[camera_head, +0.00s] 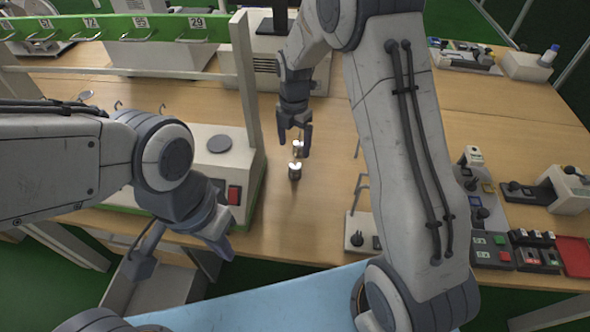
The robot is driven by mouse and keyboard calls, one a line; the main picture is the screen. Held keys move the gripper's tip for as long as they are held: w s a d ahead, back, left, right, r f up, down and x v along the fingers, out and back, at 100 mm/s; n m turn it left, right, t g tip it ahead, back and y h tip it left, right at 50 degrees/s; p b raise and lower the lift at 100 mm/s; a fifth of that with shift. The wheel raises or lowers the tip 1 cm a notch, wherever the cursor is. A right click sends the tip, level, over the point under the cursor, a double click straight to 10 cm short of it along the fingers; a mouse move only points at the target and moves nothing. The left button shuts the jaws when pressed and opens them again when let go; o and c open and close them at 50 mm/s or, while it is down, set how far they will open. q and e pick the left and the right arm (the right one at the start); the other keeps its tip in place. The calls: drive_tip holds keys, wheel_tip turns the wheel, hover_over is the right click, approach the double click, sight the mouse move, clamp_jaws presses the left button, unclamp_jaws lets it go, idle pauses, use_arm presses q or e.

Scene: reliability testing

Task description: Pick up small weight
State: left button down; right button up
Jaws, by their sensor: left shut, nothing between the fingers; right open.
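A small metal weight (294,172) stands upright on the wooden table in the middle of the view, with a bright top and a darker body. A second small shiny piece (297,146) shows just behind it, between my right fingers. My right gripper (294,149) points down over the table, open, with its fingertips just behind the front weight. I cannot tell whether they touch anything. My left gripper (222,244) is shut and empty, low at the table's front edge on the left, well away from the weights.
A grey test device with a green base (215,160) and upright post stands left of the weights. A green rail with numbered hooks (120,27) spans the back left. Switch boxes (490,245) and small devices stand at right. Wooden table (330,215) is clear around the weights.

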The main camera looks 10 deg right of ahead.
sight(295, 167)
wheel_tip(295, 167, down, 10)
drive_tip(key=shift+d+f+p, duration=0.15)
drive_tip(key=shift+f+p, duration=0.05)
drive_tip(key=shift+p, duration=0.4)
drive_tip(key=shift+c, duration=0.3)
clamp_jaws()
